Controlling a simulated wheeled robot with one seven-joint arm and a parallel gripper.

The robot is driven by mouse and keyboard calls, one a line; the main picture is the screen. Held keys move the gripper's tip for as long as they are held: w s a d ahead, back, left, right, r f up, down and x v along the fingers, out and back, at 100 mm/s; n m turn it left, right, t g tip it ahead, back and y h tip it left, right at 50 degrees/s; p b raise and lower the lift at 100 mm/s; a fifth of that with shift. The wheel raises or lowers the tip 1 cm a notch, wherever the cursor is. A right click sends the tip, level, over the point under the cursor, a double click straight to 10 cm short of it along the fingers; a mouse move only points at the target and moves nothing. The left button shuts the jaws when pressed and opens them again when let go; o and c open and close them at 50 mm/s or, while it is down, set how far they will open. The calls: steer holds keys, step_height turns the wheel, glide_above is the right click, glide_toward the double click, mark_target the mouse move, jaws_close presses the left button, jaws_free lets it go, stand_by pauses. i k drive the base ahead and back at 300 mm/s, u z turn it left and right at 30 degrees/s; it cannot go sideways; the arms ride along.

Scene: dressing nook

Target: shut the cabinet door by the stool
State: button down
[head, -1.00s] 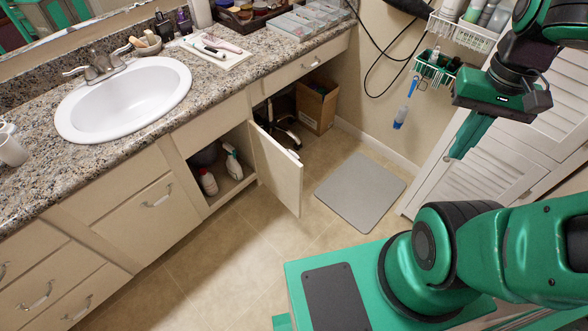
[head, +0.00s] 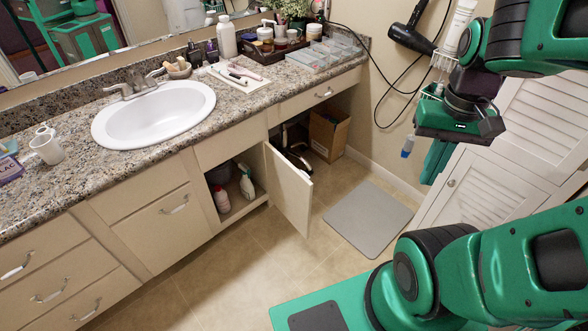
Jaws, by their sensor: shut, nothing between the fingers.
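The cabinet door (head: 289,187) under the counter stands wide open, swung out from the right side of its opening. The open compartment shows a white spray bottle (head: 246,183) and a white bottle with a red part (head: 222,199). No stool can be clearly made out; dark shapes stand in the shadowed knee space behind the door. My gripper (head: 436,162) is at the upper right, pointing down, well right of the door and apart from it. Its fingers are together with nothing between them.
A grey mat (head: 368,218) lies on the tiled floor right of the door. A cardboard box (head: 328,134) stands under the counter. A louvered door (head: 515,150) and a wall basket (head: 444,62) are near my arm. Floor before the cabinet is clear.

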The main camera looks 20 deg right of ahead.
mark_target(292, 189)
steer(key=u, duration=0.1)
steer(key=i, duration=1)
